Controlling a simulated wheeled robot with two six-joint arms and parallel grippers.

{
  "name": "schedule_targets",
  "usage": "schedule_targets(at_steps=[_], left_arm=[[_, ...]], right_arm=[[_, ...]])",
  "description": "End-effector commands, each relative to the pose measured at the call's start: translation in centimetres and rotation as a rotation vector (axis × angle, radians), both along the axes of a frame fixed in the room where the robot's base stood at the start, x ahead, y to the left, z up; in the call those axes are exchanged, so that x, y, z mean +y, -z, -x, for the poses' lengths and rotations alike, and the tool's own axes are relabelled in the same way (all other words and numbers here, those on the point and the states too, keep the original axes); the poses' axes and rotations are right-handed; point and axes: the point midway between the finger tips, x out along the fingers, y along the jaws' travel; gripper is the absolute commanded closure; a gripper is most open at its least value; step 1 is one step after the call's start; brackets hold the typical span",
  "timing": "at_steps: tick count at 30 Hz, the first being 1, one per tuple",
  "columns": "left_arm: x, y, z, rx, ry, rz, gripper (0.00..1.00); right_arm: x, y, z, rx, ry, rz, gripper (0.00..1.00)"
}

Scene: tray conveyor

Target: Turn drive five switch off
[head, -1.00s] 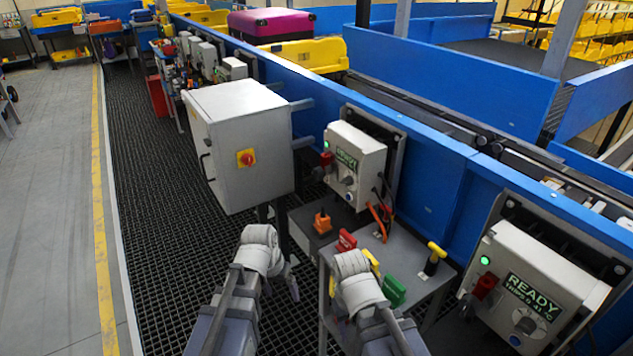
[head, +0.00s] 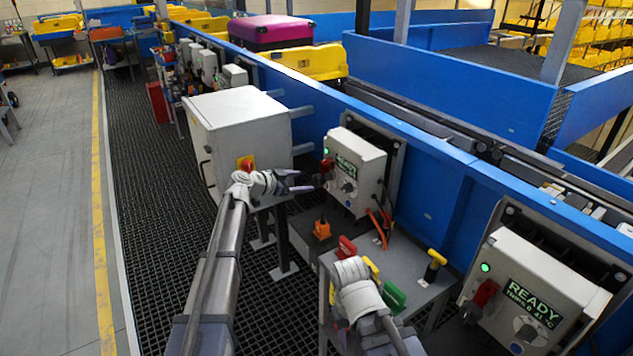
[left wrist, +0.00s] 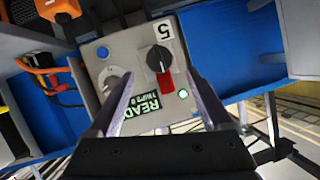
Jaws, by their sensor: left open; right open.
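The drive five box (head: 355,165) is a light grey box on the blue conveyor side. In the left wrist view it bears a "5" label (left wrist: 165,31), a black rotary switch (left wrist: 158,58) with a red handle (left wrist: 166,82), a lit green lamp (left wrist: 183,94) and a READY display (left wrist: 147,103). My left gripper (head: 316,182) is open and in front of the box. In the left wrist view its fingers (left wrist: 158,72) stand either side of the switch; I cannot tell whether they touch it. My right wrist shows low in the head view, its fingers hidden.
A grey knob (left wrist: 112,82) sits beside the switch. A second READY box (head: 535,290) is at right. A large grey cabinet (head: 240,130) stands left of drive five. Below is a small table (head: 400,265) with red, yellow and green-handled items, and an orange item (head: 322,229).

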Motion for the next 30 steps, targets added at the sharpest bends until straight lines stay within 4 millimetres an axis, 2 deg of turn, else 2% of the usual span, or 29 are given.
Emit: schedule_targets(at_steps=[8,18,28,30], left_arm=[[-1.4,1.0,-1.4,0.001,0.002,-0.001,0.17],[-4.6,2.9,-4.7,0.003,0.002,-0.001,0.17],[-5.1,2.9,-5.0,0.003,0.001,-0.001,0.17],[-5.1,2.9,-5.0,0.003,0.001,-0.001,0.24]], right_arm=[[0.0,1.0,0.0,0.000,0.000,0.000,0.50],[0.0,2.8,0.0,0.000,0.000,0.000,0.50],[0.0,2.9,0.0,0.000,0.000,0.000,0.50],[0.0,2.9,0.0,0.000,0.000,0.000,0.50]])
